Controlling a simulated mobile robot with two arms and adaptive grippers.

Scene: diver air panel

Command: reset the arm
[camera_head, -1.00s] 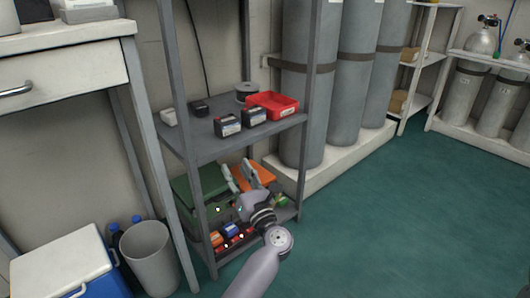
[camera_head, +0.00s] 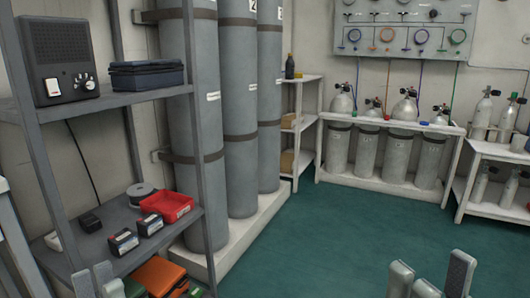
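My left gripper (camera_head: 94,281) shows only its fingertips at the bottom left of the head view, in front of the grey shelf. The tips stand apart with a narrow gap and nothing seen between them. My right gripper (camera_head: 430,277) shows at the bottom right over the green floor. Its fingers point up, are spread apart and hold nothing. The wrists and arms of both are below the picture.
The grey shelf (camera_head: 130,97) stands close at the left, with a red tray (camera_head: 167,206), black boxes and an orange item (camera_head: 158,275). Tall cylinders (camera_head: 240,120) stand behind it. The green floor (camera_head: 330,240) is open to the right.

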